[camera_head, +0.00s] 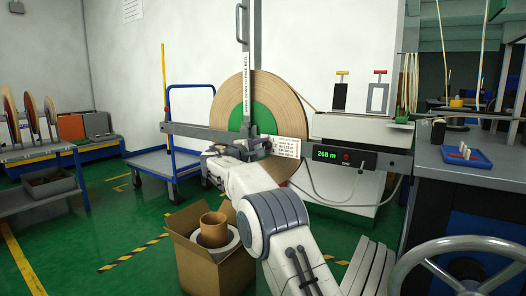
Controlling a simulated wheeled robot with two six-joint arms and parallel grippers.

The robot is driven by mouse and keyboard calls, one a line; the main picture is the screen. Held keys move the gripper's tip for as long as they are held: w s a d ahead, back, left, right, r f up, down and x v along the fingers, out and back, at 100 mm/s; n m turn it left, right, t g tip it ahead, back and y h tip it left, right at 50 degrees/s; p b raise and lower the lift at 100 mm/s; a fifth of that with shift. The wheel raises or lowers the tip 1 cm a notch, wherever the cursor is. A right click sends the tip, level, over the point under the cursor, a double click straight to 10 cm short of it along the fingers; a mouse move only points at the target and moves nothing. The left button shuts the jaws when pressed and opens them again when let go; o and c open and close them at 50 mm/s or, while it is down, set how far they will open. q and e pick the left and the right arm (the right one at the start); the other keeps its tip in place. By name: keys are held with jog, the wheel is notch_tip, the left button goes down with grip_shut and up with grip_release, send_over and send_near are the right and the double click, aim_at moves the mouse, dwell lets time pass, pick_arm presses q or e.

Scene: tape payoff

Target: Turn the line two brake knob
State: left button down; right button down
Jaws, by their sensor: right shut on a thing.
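A large tape reel (286,100) with tan windings and a green centre stands upright on the payoff stand. A long grey bar crosses in front of it. My right gripper (243,149) is at the reel's hub, in front of the green centre. It is shut on the brake knob, which is mostly hidden behind the gripper, so its angle cannot be told. A white printed card (287,147) hangs just right of the gripper. My left gripper is not in view.
A machine box with a green "268 m" display (327,154) stands right of the reel. An open carton (214,269) with a brown core is on the floor below my arm. A blue cart (150,163) stands left. A handwheel (462,268) is at lower right.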

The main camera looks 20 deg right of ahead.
jog(key=shift+f, duration=0.1)
dwell(0.3)
jog(key=c, duration=0.6)
grip_release()
jog(key=shift+o, duration=0.2)
jog(key=shift+s+a, duration=0.1)
jog(key=p+v, duration=0.1)
jog(key=v, duration=0.9)
jog(key=shift+s+a+p, duration=0.1)
jog(key=shift+a+p, duration=0.05)
jog(key=shift+p, duration=0.15)
